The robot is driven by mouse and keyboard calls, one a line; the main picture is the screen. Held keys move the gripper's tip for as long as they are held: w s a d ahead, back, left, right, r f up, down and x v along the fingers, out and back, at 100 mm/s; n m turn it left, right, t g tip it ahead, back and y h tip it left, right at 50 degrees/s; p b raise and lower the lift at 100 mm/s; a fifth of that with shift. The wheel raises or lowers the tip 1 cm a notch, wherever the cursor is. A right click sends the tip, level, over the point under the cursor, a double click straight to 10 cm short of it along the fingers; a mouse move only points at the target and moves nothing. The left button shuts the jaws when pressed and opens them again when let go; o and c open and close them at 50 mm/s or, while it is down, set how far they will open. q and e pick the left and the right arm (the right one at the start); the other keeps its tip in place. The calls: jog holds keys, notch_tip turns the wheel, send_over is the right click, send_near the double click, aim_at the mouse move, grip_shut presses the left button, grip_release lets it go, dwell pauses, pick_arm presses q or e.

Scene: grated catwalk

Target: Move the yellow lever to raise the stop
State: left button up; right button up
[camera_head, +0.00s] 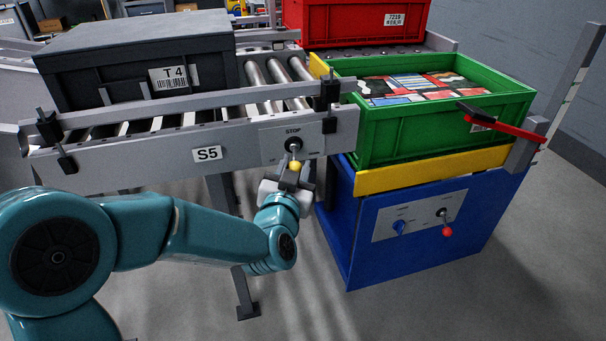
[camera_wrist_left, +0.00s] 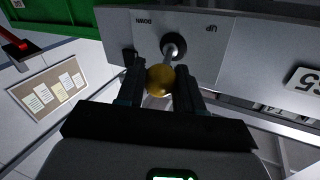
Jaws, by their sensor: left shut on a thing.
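The yellow lever has a round yellow knob (camera_head: 294,166) on a thin metal stem. It sticks out from the STOP plate (camera_head: 271,146) on the side of conveyor S5. My left gripper (camera_head: 289,178) is shut on the knob. In the left wrist view, the fingers (camera_wrist_left: 160,85) stand on both sides of the knob (camera_wrist_left: 160,80). The stem enters a black socket between the upside-down words UP and DOWN on the plate (camera_wrist_left: 203,48). In that view the knob lies slightly toward the DOWN side of the socket. I cannot make out the stop itself. My right gripper is not in view.
A dark grey crate (camera_head: 120,75) marked T4 sits on the rollers (camera_head: 260,82). A green crate (camera_head: 440,135) with packets stands on a blue and yellow stand (camera_head: 375,225), close right of my gripper. A red crate (camera_head: 360,25) is behind. A red-and-black bar (camera_head: 500,122) crosses the green crate's right side.

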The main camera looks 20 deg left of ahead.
pick_arm(q)
jog(key=shift+s+a+r+m+h+b, duration=0.15)
jog(key=shift+a+m+h+b, duration=0.15)
jog(key=shift+a+h, duration=0.2)
jog(key=shift+a, duration=0.25)
jog(key=o, duration=1)
jog(key=shift+s+b, duration=0.2)
jog(key=shift+b, duration=0.1)
